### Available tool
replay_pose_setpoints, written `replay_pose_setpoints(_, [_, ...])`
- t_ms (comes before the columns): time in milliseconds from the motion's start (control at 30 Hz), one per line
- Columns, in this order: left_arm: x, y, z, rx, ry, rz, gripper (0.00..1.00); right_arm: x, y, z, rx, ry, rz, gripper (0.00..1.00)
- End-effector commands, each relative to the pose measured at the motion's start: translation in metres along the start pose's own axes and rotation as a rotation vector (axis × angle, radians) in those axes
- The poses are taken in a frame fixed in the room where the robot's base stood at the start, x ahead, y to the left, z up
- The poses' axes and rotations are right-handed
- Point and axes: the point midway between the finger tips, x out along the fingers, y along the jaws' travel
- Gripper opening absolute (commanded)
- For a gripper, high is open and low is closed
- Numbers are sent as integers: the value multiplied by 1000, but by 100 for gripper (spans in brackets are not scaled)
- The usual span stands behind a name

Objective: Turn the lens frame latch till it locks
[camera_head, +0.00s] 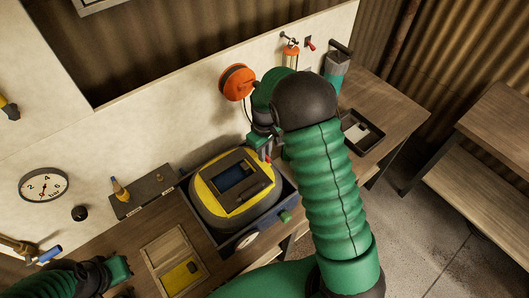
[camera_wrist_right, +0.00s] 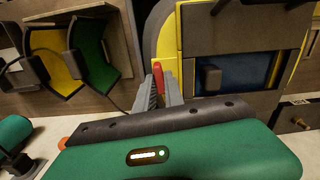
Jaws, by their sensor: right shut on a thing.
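A yellow and black helmet (camera_head: 205,199) sits in a dark cradle (camera_head: 291,190) on the bench. Its dark lens frame (camera_head: 256,178) surrounds a blue window (camera_head: 236,176). The blue window also shows in the right wrist view (camera_wrist_right: 240,80). My right gripper (camera_head: 266,152) is at the helmet's far right edge. In the right wrist view, its fingers (camera_wrist_right: 159,92) are shut on a small red latch (camera_wrist_right: 158,74) beside the yellow frame edge. The latch's lower part is hidden between the fingers. My left gripper (camera_head: 119,268) is at the lower left, away from the helmet; its jaws are unclear.
A wooden tray (camera_head: 153,246) with a yellow plate (camera_head: 181,277) lies left of the helmet. A dark box (camera_head: 140,196) stands by the wall. A black tray (camera_head: 361,134) lies right of my arm. An orange reel (camera_head: 237,82) and a pressure gauge (camera_head: 43,184) are on the wall.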

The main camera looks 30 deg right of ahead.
Motion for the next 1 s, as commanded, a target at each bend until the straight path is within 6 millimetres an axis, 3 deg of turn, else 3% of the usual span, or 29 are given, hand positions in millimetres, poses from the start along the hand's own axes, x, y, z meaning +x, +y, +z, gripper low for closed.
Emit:
replay_pose_setpoints(300, [-1, 0, 0, 0, 0, 0, 0, -4, 2, -4, 114, 14, 6, 0])
replay_pose_setpoints(800, [-1, 0, 0, 0, 0, 0, 0, -4, 2, -5, 134, 16, 7, 0])
replay_pose_setpoints(833, [-1, 0, 0, 0, 0, 0, 0, -4, 2, -5, 134, 16, 7, 16])
replay_pose_setpoints(1000, [-1, 0, 0, 0, 0, 0, 0, -3, 2, -3, 133, 10, 5, 35])
